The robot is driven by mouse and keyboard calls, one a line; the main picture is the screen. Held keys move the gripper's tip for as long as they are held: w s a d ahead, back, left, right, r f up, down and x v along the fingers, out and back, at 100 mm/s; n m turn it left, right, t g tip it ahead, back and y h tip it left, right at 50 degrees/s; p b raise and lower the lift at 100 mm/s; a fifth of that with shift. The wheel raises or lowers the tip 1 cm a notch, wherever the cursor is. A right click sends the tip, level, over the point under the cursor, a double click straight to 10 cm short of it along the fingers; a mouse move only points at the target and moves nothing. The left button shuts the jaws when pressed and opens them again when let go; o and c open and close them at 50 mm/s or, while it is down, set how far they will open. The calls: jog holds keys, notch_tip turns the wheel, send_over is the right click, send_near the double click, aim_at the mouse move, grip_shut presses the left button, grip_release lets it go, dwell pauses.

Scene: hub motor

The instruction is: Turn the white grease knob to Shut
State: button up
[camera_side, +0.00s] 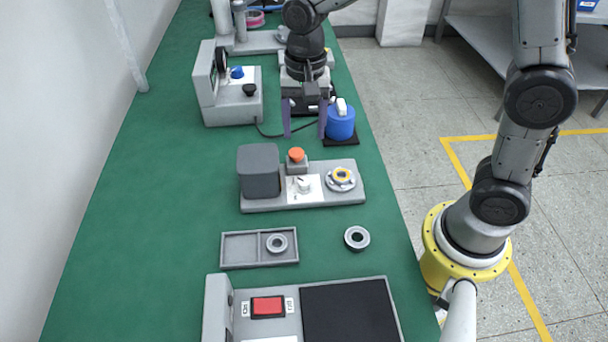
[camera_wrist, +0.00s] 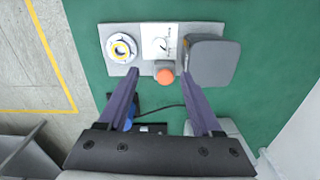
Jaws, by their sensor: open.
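The white grease knob (camera_side: 304,185) sits on a white label plate (camera_side: 291,191) on a grey fixture (camera_side: 262,204). The plate's lettering is too small to read, so I cannot tell the knob's setting. In the wrist view the knob (camera_wrist: 159,43) shows as a small pale shape on its plate, with a dark mark beside it. My gripper (camera_side: 305,120) is open and empty, with two purple fingers pointing down. It is behind the fixture in the side view, apart from the knob. In the wrist view the fingertips (camera_wrist: 159,75) frame the fixture's near edge, either side of the orange button.
On the fixture are a dark grey block (camera_side: 259,171), an orange button (camera_side: 296,155) and a yellow-ringed hub (camera_side: 342,177). A tray (camera_side: 240,248) and a loose ring (camera_side: 357,238) lie in front.

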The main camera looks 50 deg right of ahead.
aim_at(304, 180)
notch_tip(304, 180, down, 14)
jog(key=shift+s+a+f, duration=0.1)
jog(key=shift+f, duration=0.05)
dwell(0.4)
grip_shut()
dwell(0.4)
